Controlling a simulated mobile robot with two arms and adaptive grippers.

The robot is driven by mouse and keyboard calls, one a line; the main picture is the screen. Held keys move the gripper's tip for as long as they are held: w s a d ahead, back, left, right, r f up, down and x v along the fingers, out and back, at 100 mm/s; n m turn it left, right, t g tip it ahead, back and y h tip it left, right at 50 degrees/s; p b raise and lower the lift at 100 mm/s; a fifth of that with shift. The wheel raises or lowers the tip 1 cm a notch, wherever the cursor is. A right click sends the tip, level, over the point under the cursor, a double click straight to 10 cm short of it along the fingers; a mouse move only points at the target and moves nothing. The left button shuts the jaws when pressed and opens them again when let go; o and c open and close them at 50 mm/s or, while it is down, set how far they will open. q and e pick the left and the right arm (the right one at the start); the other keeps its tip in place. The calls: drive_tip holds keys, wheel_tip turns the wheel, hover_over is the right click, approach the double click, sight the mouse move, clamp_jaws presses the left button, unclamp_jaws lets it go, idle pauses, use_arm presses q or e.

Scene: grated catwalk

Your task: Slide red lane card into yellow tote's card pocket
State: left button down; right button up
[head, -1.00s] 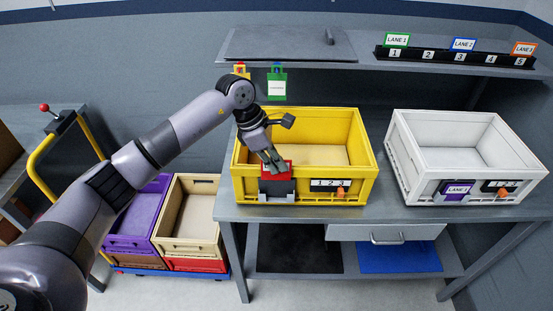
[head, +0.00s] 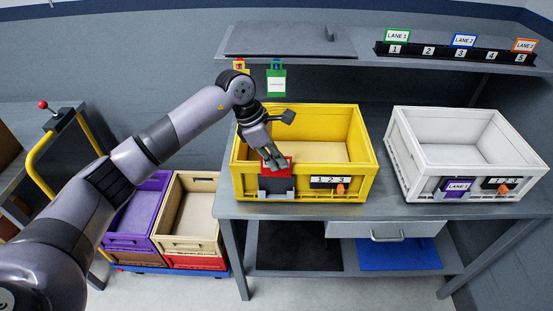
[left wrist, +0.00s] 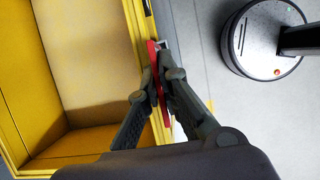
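The yellow tote (head: 358,182) stands on the bench with a grey card pocket (head: 276,187) on the left of its front wall. The red lane card (head: 284,171) is upright at this pocket, its lower part hidden by the pocket or overlapping it; I cannot tell how deep it sits. My left gripper (head: 274,161) reaches down over the tote's front rim and is shut on the card's upper part. In the left wrist view the fingers pinch the red card (left wrist: 152,50) beside the tote's wall (left wrist: 134,35). My right gripper is out of view.
A white tote (head: 400,170) with a purple card stands to the right on the bench (head: 390,212). A shelf above holds a numbered card rack (head: 450,58). Green and yellow tags hang behind the yellow tote. Purple and beige crates (head: 190,245) stand lower left.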

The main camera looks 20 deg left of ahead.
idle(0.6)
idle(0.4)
use_arm(q)
drive_tip(key=shift+f+b, duration=0.1)
drive_tip(key=shift+b, duration=0.25)
drive_tip(key=shift+f, duration=0.15)
drive_tip(key=c, duration=1.8)
unclamp_jaws()
drive_tip(key=shift+o, duration=0.4)
drive_tip(key=shift+o, duration=0.3)
drive_tip(key=o, duration=0.4)
drive_tip(key=shift+c, duration=0.2)
